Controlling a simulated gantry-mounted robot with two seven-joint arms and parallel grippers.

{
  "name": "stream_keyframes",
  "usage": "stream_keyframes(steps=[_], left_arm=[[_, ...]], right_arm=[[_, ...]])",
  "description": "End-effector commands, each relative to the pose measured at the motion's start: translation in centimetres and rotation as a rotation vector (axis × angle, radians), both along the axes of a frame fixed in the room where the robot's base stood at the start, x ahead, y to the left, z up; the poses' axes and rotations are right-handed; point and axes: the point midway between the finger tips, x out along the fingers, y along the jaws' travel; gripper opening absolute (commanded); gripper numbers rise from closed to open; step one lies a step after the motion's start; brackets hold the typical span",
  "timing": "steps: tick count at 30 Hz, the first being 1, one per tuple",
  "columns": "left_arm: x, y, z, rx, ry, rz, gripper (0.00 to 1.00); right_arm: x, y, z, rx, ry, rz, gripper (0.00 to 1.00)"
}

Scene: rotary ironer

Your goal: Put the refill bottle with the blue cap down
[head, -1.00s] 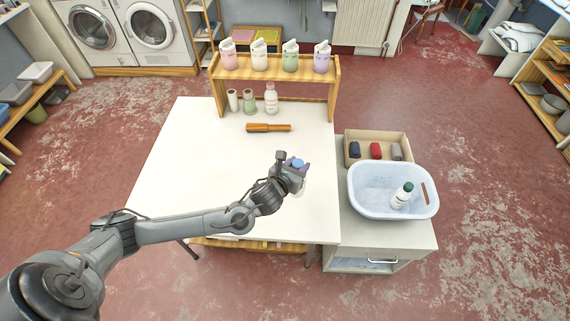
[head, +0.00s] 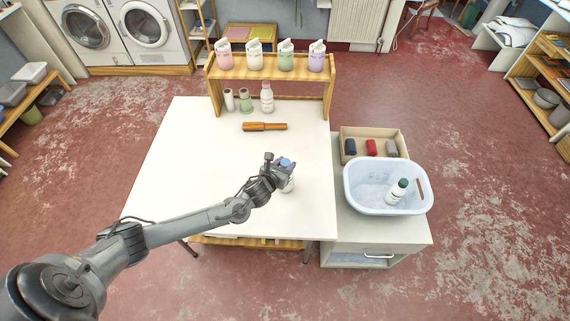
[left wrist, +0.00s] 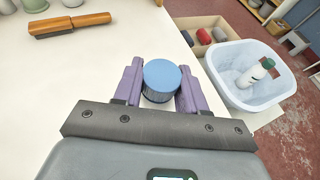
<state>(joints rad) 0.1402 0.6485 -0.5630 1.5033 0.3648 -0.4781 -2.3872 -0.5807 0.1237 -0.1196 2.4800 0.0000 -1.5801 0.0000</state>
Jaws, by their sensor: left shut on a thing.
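The refill bottle with the blue cap (head: 289,186) is in my left gripper (head: 284,168), over the right part of the white table (head: 180,160). In the left wrist view its blue cap (left wrist: 161,76) shows from above, between the two purple fingers of the left gripper (left wrist: 160,88). The gripper is shut on the bottle near its cap. The bottle looks upright. I cannot tell whether its base touches the table. My right gripper is not in view.
A white basin (head: 352,192) to the right holds a green-capped bottle (head: 397,190). Behind it is a box (head: 345,141) with rolled cloths. A wooden brush (head: 265,127), several bottles and a shelf (head: 268,70) stand at the back. The table's middle is clear.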

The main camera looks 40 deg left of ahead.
Motion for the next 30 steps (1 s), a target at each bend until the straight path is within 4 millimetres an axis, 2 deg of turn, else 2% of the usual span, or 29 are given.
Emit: stream_keyframes(steps=[10,11,15,16,27,30], left_arm=[[0.00,0.02,-0.37,0.000,0.000,0.000,0.00],[-0.01,0.02,-0.40,0.000,0.000,0.000,0.42],[-0.01,0.02,-0.31,0.000,0.000,0.000,0.64],[-0.01,0.02,-0.31,0.000,0.000,0.000,0.67],[0.00,0.01,0.24,0.000,0.000,0.000,0.67],[-0.79,-0.11,0.28,0.002,0.000,-0.002,0.67]], right_arm=[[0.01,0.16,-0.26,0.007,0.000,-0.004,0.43],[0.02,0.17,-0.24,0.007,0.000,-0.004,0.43],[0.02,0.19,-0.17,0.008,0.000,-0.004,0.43],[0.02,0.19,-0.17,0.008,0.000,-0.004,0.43],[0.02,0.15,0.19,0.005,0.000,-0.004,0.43],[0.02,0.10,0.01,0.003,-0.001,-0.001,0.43]])
